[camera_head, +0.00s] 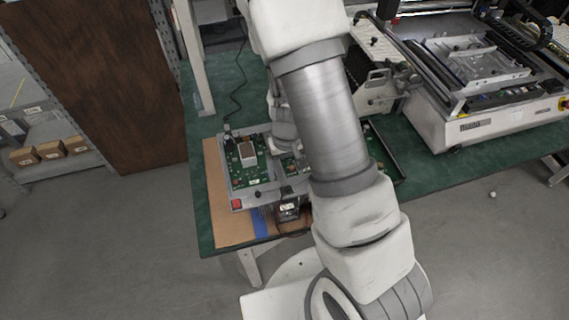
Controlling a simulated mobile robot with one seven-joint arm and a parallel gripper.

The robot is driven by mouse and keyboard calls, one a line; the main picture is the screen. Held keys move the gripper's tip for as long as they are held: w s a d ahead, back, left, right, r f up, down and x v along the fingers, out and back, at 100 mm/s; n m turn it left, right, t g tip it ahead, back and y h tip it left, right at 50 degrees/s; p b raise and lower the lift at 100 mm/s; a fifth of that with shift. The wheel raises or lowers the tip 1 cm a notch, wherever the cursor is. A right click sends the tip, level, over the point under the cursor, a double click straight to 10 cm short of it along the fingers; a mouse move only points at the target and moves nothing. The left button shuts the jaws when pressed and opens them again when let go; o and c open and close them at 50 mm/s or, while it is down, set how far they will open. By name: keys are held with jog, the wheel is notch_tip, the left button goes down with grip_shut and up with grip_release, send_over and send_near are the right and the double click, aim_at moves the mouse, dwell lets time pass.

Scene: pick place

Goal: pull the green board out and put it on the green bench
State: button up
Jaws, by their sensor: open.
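A green circuit board (247,166) with a pale block on it sits in a grey fixture (238,203) on the green-topped bench (222,88). Another part of green board (290,166) shows right of it, partly covered by my arm. My gripper (289,154) points down over the fixture's right part. It is open, but small and largely hidden by my wrist and arm. I cannot tell whether its fingers touch a board.
A brown cardboard sheet (222,228) lies under the fixture, with a dark cable behind. A large white machine (480,125) stands at right. A dark-edged tray (388,155) lies partly behind my arm.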

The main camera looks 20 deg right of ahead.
aim_at(286, 188)
notch_tip(286, 188, down, 9)
jog(key=b, duration=0.8)
jog(key=shift+f, duration=0.2)
grip_shut()
dwell(0.4)
jog(key=shift+r, duration=0.25)
jog(key=shift+r+p, duration=1.15)
jog(key=shift+r, duration=0.25)
jog(key=shift+f, duration=0.1)
